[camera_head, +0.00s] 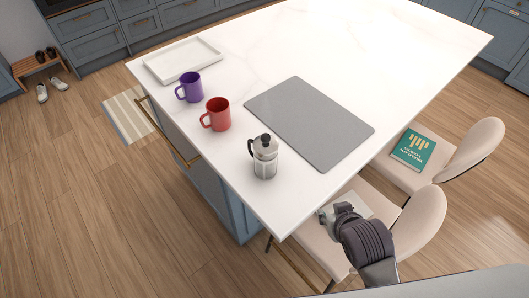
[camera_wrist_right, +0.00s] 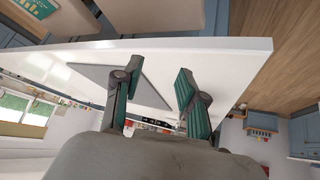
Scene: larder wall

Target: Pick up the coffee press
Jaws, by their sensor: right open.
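The coffee press (camera_head: 265,157) stands upright near the front corner of the white island top, with a dark handle on its left side and a metal lid. My right gripper (camera_head: 337,213) is to the right of the press and nearer to me, beside the island edge and over a chair. It is apart from the press. In the right wrist view the two fingers of my right gripper (camera_wrist_right: 153,95) are spread with nothing between them, and the press cannot be made out there. My left gripper is not in view.
A red mug (camera_head: 217,115) and a purple mug (camera_head: 190,87) stand behind the press. A grey mat (camera_head: 310,120) lies to its right, and a white tray (camera_head: 183,60) lies at the far left. Two chairs, one with a teal book (camera_head: 413,149), line the island's right side.

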